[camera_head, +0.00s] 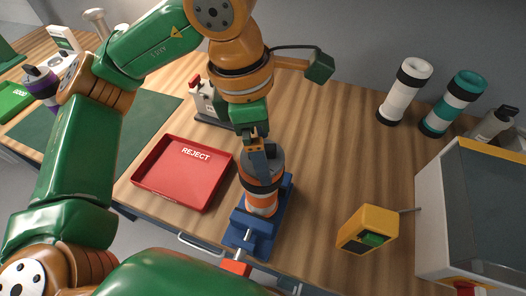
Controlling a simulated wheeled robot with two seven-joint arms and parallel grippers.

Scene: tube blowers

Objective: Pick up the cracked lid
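A dark grey lid (276,161) sits on top of an upright orange, white and dark tube (261,203). The tube stands in a blue vise (246,232) near the table's front edge. No crack can be made out on the lid at this size. My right gripper is not in view.
A red REJECT tray (183,173) lies empty left of the vise. A yellow device (368,229) and a white glass-fronted box (455,215) stand to the right. White (404,91) and teal-white (453,103) tubes stand at back right. The wood between is clear.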

